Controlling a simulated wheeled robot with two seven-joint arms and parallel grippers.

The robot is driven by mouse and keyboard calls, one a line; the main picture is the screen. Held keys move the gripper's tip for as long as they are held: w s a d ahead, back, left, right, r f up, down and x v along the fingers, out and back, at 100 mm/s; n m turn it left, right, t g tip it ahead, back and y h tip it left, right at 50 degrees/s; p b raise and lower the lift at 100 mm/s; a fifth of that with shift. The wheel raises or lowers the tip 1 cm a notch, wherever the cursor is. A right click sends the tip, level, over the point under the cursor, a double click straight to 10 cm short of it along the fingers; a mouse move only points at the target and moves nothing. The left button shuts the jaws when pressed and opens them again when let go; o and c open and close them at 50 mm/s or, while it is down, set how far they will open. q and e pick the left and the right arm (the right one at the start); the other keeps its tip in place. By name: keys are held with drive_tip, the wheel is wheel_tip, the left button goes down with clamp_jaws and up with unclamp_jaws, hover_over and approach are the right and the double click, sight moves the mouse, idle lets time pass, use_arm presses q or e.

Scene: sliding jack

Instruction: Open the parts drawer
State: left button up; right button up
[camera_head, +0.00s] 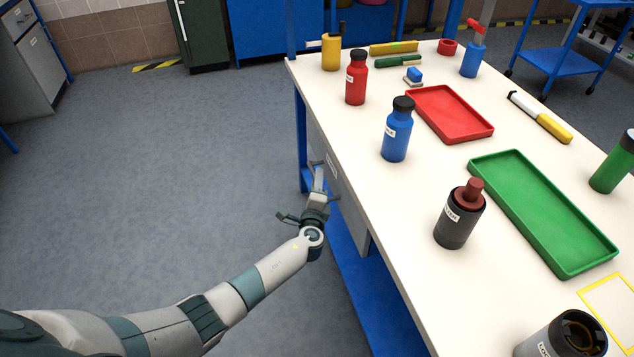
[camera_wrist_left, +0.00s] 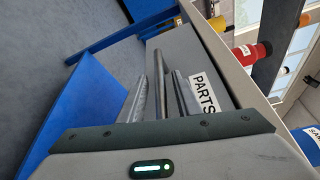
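The parts drawer is a grey drawer (camera_head: 350,205) under the left edge of the white workbench, and it looks closed. Its front (camera_wrist_left: 185,50) shows in the left wrist view with a white PARTS label (camera_wrist_left: 203,92). A grey bar handle (camera_wrist_left: 158,70) stands out from the front. My left gripper (camera_head: 318,178) is at the drawer front. In the wrist view its fingers (camera_wrist_left: 160,100) are apart, one on each side of the handle bar, with small gaps showing. Whether either finger touches the bar I cannot tell. My right gripper is out of view.
The workbench (camera_head: 440,205) carries a red bottle (camera_head: 356,85), a blue bottle (camera_head: 396,135), a dark bottle (camera_head: 458,222), a red tray (camera_head: 450,113) and a green tray (camera_head: 543,213). A blue lower shelf (camera_head: 365,285) lies below the drawer. The floor to the left is clear.

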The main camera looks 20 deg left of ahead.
use_arm(q)
drive_tip(key=shift+c, duration=0.7)
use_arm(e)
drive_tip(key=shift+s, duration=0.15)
use_arm(q)
clamp_jaws()
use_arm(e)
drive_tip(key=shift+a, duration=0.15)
